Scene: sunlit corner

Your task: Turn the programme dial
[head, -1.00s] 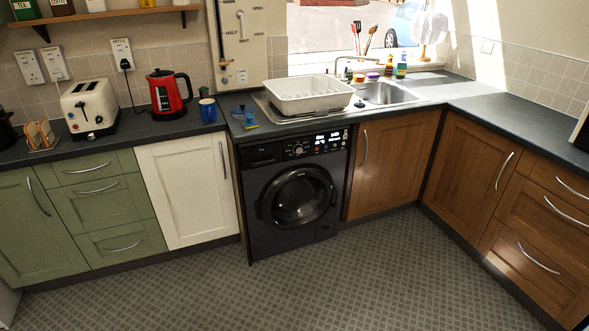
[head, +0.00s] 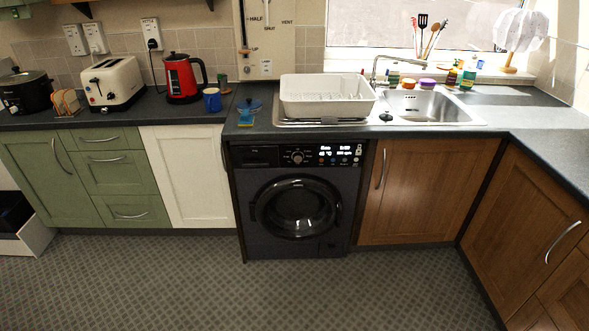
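The black washing machine (head: 297,200) stands under the worktop in the middle of the head view, between a white cupboard and a brown one. Its round door looks shut. The programme dial (head: 297,157) is a small round knob on the control panel, left of the lit display (head: 337,149). The dial's pointer setting is too small to read. My gripper is not in view.
The patterned floor (head: 250,295) in front of the machine is clear. The brown cupboard (head: 425,190) with its handle is to the right. The worktop above holds a white dish rack (head: 326,97), a blue mug (head: 212,100) and a red kettle (head: 182,80).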

